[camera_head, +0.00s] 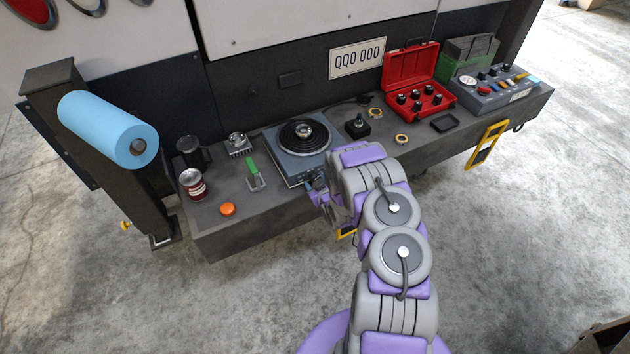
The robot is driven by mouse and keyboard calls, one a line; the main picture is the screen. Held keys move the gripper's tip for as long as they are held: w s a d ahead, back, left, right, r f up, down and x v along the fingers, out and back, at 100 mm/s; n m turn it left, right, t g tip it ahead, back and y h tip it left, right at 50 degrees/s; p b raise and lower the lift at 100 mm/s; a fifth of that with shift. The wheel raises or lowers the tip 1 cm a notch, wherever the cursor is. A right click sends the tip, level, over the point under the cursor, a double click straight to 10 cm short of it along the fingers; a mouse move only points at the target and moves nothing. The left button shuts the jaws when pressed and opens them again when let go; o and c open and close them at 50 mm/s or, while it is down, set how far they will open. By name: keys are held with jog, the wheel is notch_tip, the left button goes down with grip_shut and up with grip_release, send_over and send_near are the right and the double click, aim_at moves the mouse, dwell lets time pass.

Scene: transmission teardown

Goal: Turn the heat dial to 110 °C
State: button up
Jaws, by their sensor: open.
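A hot plate with a grey-blue body (285,165) stands near the middle of the dark bench. A round black ringed part (303,134) with a metal centre sits on its top. My gripper (316,184) is at the front right of the hot plate, close to its front face. The gripper is open, with its fingers near that face. The heat dial cannot be made out; the gripper and arm cover part of the front. I cannot tell whether the fingers touch the dial, and no temperature marking can be read.
On the bench (225,240) to the left are a red can (193,184), an orange cap (227,209) and a green-handled scraper (254,174). To the right are a black block (357,127), an open red case (415,90) and a grey control box (495,90).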

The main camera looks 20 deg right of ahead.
jog(key=p+v, duration=0.3)
jog(key=v, duration=1.3)
jog(key=shift+s, duration=0.2)
jog(key=w+d+r+g+h, duration=0.2)
jog(key=d+r+g, duration=0.15)
jog(key=r, duration=0.45)
jog(key=s+a+r+m+g, duration=0.2)
jog(key=s+a+r+g, duration=0.15)
jog(key=r, duration=0.55)
jog(key=s+a+r+g+y, duration=0.1)
jog(key=s+a+r+g, duration=0.1)
jog(key=s+a+r, duration=0.4)
jog(key=s+a+r+g+y, duration=0.1)
jog(key=s+a+r+g, duration=0.2)
jog(key=s, duration=1.2)
jog(key=s+a+r+g+y, duration=0.1)
jog(key=s+a+r+g, duration=0.2)
jog(key=s+a+r, duration=0.5)
jog(key=s+r, duration=0.2)
jog(key=s, duration=0.1)
jog(key=shift+a+r+m, duration=0.2)
jog(key=shift+a+m, duration=0.1)
jog(key=shift+a, duration=0.05)
